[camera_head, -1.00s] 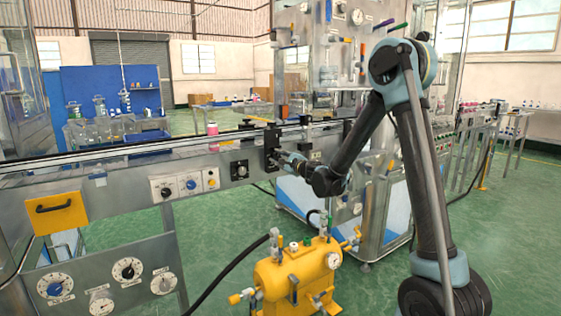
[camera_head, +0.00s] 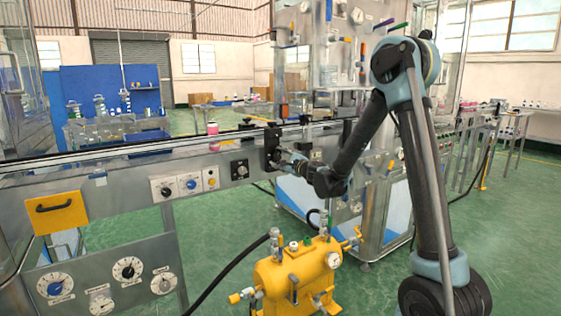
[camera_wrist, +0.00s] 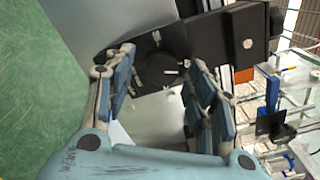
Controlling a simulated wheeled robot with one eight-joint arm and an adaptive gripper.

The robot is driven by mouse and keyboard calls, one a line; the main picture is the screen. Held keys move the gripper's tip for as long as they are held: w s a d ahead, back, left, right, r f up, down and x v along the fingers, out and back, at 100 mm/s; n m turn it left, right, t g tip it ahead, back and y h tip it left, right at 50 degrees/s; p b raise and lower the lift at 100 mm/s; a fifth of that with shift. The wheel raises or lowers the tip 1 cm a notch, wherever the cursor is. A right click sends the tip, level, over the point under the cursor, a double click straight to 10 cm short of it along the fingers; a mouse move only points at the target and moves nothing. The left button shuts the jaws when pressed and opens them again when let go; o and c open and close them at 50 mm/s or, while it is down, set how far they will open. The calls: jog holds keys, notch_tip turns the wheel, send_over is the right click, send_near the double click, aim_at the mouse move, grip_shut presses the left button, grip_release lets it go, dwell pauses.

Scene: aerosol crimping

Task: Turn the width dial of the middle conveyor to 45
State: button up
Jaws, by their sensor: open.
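The conveyor (camera_head: 120,180) runs across the head view with a metal side wall. A black bracket (camera_head: 271,146) is fixed on that wall, and my gripper (camera_head: 280,160) is right at it. In the wrist view, my gripper (camera_wrist: 158,75) has its two blue-grey fingers spread apart. Between and just beyond the fingertips is a dark round dial (camera_wrist: 158,58) with small white marks, on a black mount. I cannot read its setting or tell whether a finger touches it. Nothing is held between the fingers.
A yellow machine (camera_head: 298,276) stands on the green floor below my arm. A glass-sided metal cabinet (camera_head: 375,205) stands behind my forearm.

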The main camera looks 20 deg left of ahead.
jog(key=v, duration=1.1)
jog(key=shift+d, duration=0.15)
